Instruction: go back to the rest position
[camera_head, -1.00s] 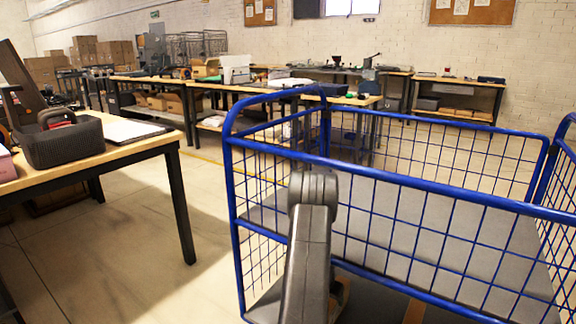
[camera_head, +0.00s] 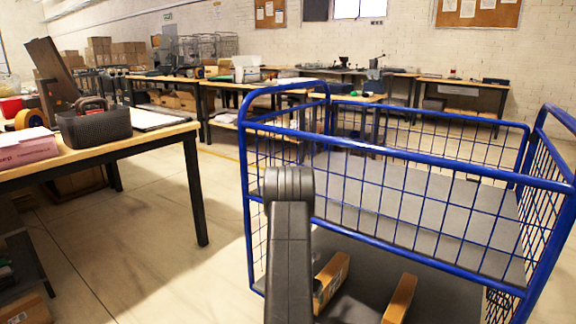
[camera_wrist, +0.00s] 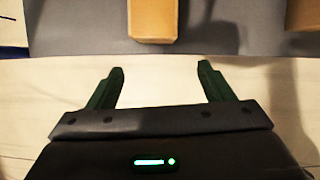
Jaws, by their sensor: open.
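My gripper (camera_wrist: 160,84) shows in the wrist view with its two green-edged fingers spread wide and nothing between them. Pale floor lies under the fingers. Just past the fingertips is the edge of a grey shelf (camera_wrist: 80,40). A cardboard box (camera_wrist: 153,18) lies on that shelf, apart from the fingers. In the head view my arm rises in front of the blue cart, and the gripper itself is hidden there.
The blue mesh cart (camera_head: 400,173) stands close ahead, with cardboard boxes (camera_head: 400,300) on its lower grey deck. A work table (camera_head: 150,148) at left holds a dark basket (camera_head: 93,127) and a pink box (camera_head: 25,147). Floor (camera_head: 165,225) is clear between table and cart.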

